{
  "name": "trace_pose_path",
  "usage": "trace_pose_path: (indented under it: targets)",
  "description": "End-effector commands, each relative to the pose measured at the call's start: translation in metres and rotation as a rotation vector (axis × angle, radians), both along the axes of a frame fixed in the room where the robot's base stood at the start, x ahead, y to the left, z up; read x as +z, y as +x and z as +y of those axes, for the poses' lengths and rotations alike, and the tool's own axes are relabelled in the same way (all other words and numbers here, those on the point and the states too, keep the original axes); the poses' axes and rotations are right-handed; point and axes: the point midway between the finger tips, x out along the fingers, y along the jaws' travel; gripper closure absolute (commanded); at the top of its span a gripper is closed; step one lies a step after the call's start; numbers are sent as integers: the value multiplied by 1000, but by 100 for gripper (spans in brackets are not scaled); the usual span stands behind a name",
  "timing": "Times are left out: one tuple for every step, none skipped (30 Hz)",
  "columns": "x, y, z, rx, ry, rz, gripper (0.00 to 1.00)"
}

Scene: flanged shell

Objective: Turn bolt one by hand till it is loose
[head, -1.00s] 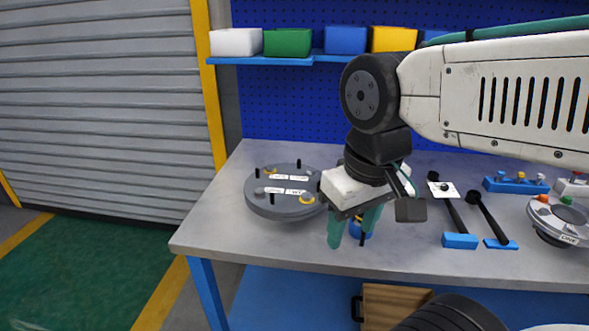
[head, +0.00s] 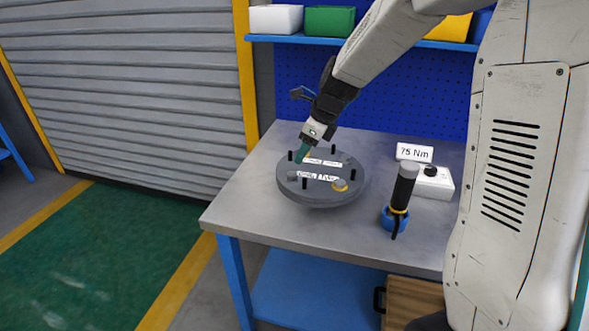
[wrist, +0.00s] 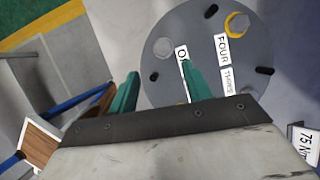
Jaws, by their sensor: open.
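The flanged shell (head: 320,199) is a round grey disc on the bench, with white labels, bolts and upright black studs. In the wrist view its lid (wrist: 210,50) has labels FOUR and THREE, and a label starting with O (wrist: 182,52), partly covered by a finger. A grey bolt head (wrist: 162,46) shows near that label, beyond and between my fingertips; I cannot read the whole label to confirm it is bolt one. My gripper (head: 301,154), with green fingers, is over the far left part of the lid, open (wrist: 160,72). Contact with a bolt cannot be told.
A bolt with a yellow ring (head: 340,186) stands on the lid's near right. A black-handled tool in a blue holder (head: 394,216) and a white box with a 75 Nm sign (head: 414,152) stand to the right. Black studs (wrist: 265,70) rise around the lid.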

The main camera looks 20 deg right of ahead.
Motion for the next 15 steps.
trace_pose_path:
  targets:
    - [-5,5,-1,-30,10,7,51]
    - [-7,7,-1,-42,14,10,51]
    - [-10,8,0,-51,17,12,51]
    - [-13,10,0,-55,18,13,51]
    - [-17,11,2,-56,18,13,51]
    - [-22,12,3,-55,18,14,51]
    - [-26,13,5,-55,19,15,51]
    - [-31,14,6,-55,19,15,51]
    - [-38,16,8,-55,19,15,51]
    - [-42,17,9,-53,18,14,51]
    - [-47,18,11,-52,17,15,51]
    - [-53,20,12,-53,17,15,51]
    - [-57,21,14,-53,17,15,51]
    - [-60,22,15,-53,18,14,51]
    - [-65,24,16,-53,17,13,51]
